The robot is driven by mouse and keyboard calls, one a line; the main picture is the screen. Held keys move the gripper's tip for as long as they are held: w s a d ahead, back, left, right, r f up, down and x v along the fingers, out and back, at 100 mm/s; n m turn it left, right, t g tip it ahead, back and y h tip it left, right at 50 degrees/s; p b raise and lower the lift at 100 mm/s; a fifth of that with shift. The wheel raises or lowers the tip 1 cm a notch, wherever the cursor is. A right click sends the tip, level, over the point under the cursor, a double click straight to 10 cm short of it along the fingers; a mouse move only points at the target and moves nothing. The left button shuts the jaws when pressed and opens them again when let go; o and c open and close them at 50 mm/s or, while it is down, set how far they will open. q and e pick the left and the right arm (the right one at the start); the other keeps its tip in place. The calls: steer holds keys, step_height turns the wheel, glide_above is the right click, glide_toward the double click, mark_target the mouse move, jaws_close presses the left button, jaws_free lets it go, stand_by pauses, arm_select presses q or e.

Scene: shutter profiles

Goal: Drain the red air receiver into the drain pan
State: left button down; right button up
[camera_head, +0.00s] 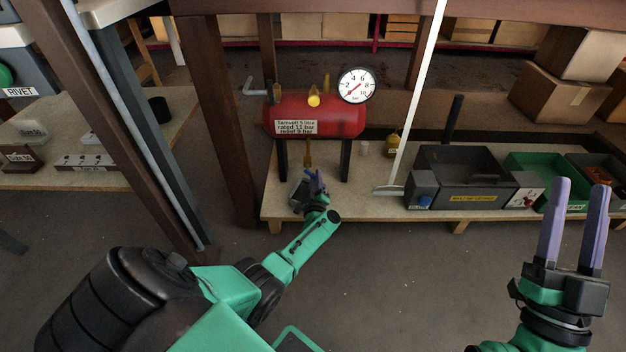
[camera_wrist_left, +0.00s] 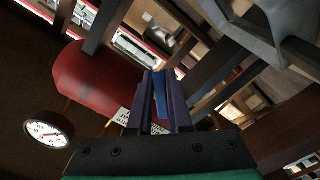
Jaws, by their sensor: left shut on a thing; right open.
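The red air receiver (camera_head: 345,122) stands on dark legs on a low shelf, with a white label and brass fittings on top. Its round gauge (camera_head: 356,85) has a red needle pointing to the lower left. A brass fitting (camera_head: 308,153) hangs under the receiver. My left gripper (camera_head: 316,181) is just below that fitting. In the left wrist view it is shut on a blue piece (camera_wrist_left: 160,88), with the receiver (camera_wrist_left: 88,82) behind; what the piece belongs to is unclear. My right gripper (camera_head: 572,222) is open and empty at the right. I cannot make out a drain pan.
A small brass item (camera_head: 392,145) stands behind. Wooden posts (camera_head: 222,120) stand left.

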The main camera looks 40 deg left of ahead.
arm_select(q)
steer(key=n, duration=0.2)
steer(key=shift+w+d+r+n, duration=0.15)
steer(key=shift+d+r+n, duration=0.15)
steer(key=shift+r+n, duration=0.1)
steer(key=shift+w+d+r+n, duration=0.1)
steer(key=shift+r+n, duration=0.1)
steer(key=shift+n, duration=0.7)
steer(key=shift+r+n, duration=0.4)
steer(key=shift+n, duration=0.8)
steer(key=shift+w+r+n, duration=0.1)
steer(key=shift+r+n, duration=0.2)
steer(key=shift+n, duration=0.7)
arm_select(e)
steer(key=shift+w+a+f+g, duration=0.15)
steer(key=shift+w+f+g, duration=0.1)
steer(key=shift+f, duration=0.55)
steer(key=shift+w+a+f+g, duration=0.1)
steer(key=shift+f+g, duration=0.15)
steer(key=shift+f, duration=0.65)
arm_select(q)
steer(key=c, duration=0.8)
jaws_free()
steer(key=shift+c, duration=0.2)
arm_select(e)
steer(key=shift+h, duration=0.4)
